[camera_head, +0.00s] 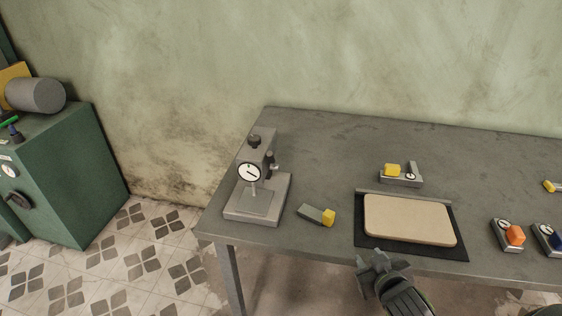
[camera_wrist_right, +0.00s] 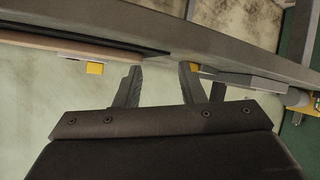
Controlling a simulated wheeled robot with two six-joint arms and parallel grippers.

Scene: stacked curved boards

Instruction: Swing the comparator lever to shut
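The comparator (camera_head: 258,180) is a grey stand with a round white dial (camera_head: 249,172) and a flat base, upright at the left end of the table. A small dark part (camera_head: 271,162) sticks out on the right side of its column; I cannot tell whether this is the lever or how it is set. My right gripper (camera_head: 375,256) is at the table's front edge, below the beige board and well right of the comparator. In the right wrist view its two fingers (camera_wrist_right: 161,72) stand apart with nothing between them. My left gripper is not in view.
On the table (camera_head: 325,140) are a grey block with a yellow end (camera_head: 318,215), a beige board (camera_head: 410,219) on a black mat (camera_head: 373,240), and a small gauge with a yellow block (camera_head: 401,175). Orange (camera_head: 508,235) and blue (camera_head: 550,239) gauges sit at right. A green cabinet (camera_head: 63,170) stands left.

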